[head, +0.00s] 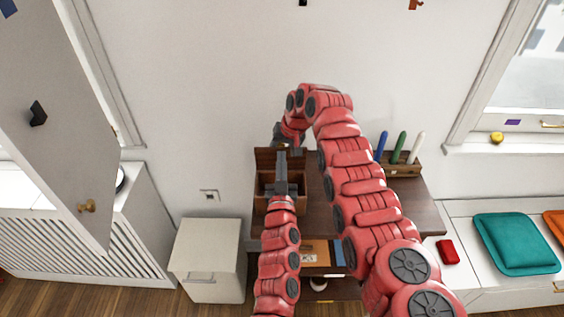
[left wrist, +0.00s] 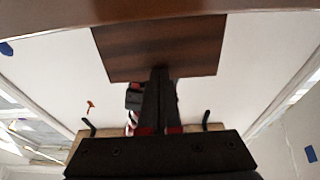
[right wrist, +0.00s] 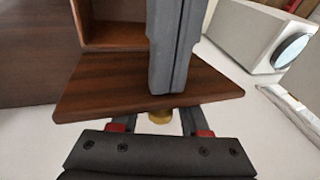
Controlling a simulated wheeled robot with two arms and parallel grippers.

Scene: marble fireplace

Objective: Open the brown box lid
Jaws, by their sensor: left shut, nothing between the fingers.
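The brown box (head: 266,190) stands on the dark wooden desk with its lid (head: 264,156) raised at the back. My left gripper (head: 281,157) is shut and empty, reaching over the box to the lid's inner side. In the left wrist view the shut fingers meet the lower edge of the lid (left wrist: 155,50); contact is hard to judge. My right gripper (head: 279,138) is behind the lid. In the right wrist view its fingers are apart, on either side of the lid's gold knob (right wrist: 160,117). The open box interior (right wrist: 115,32) shows beyond the lid (right wrist: 120,92).
My right arm arches over the desk (head: 424,212). A holder with blue, green and white pens (head: 403,168) stands to the right. A white cabinet (head: 208,255) stands at left of the desk. A teal cushion (head: 515,243) and red item (head: 448,251) lie on the right bench.

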